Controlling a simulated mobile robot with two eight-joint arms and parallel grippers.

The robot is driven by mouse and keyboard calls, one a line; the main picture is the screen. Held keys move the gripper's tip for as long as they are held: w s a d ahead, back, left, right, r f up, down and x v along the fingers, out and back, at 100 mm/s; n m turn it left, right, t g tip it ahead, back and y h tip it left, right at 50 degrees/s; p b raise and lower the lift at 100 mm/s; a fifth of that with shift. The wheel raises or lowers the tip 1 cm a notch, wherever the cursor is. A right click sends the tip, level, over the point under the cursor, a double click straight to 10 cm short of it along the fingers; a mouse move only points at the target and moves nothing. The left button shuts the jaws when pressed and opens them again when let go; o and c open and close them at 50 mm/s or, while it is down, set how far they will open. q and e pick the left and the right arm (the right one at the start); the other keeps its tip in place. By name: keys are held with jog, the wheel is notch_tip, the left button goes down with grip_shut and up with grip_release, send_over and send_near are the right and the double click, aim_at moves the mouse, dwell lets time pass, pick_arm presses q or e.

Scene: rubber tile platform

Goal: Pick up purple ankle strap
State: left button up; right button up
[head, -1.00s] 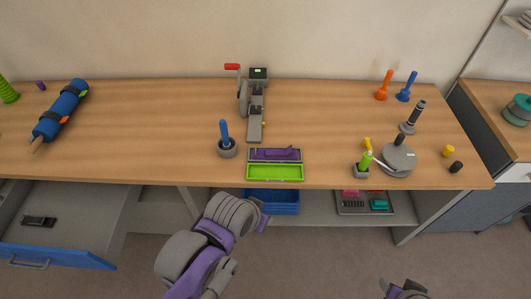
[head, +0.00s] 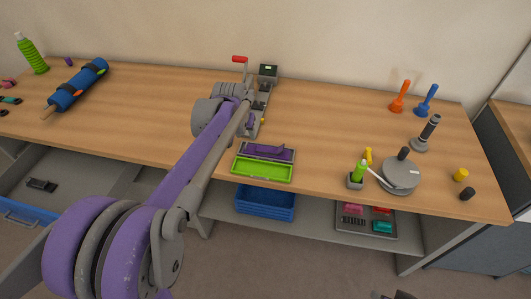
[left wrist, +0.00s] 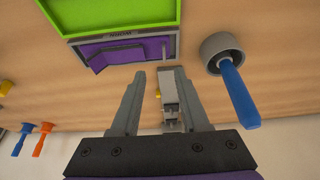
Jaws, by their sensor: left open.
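A shallow case with a bright green part (head: 262,169) and a purple part lies near the bench's front edge. A purple piece (head: 265,149) lies in the purple part; it may be the ankle strap, but its shape is hard to make out. In the left wrist view the purple part (left wrist: 120,55) is just beyond my fingertips. My left gripper (left wrist: 160,74) is open and empty above the bench, its fingers apart from the case. In the head view my left arm hides most of it. Only a dark bit of my right gripper (head: 395,295) shows at the bottom edge.
A grey press with a red handle (head: 240,59) stands behind the case. Blue trays (head: 265,202) are below.

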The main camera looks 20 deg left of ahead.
aim_at(246, 144)
pick_arm(q)
jog(key=x, duration=0.7)
jog(key=shift+s+a+f+b, duration=0.1)
jog(key=shift+a+f+b, duration=0.05)
jog(key=shift+a+b, duration=0.2)
grip_shut()
dwell(1.0)
